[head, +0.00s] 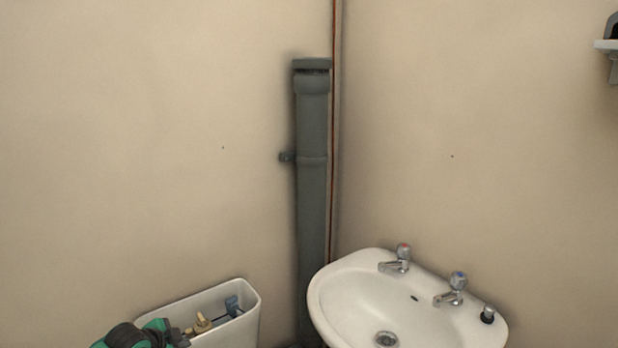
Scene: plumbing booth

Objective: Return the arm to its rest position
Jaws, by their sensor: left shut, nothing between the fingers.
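My left gripper (170,332), green and black, shows at the bottom left edge of the head view, partly cut off by the frame. It is shut and empty, in front of the open white cistern (245,298). Whether it touches the cistern is not clear. The rest of the left arm is mostly below the picture. My right gripper and arm are not in view.
A white washbasin (345,290) with two taps (396,260) fills the bottom right. A grey vertical pipe (312,200) and a thin copper pipe (334,130) stand in the corner. The walls above are bare.

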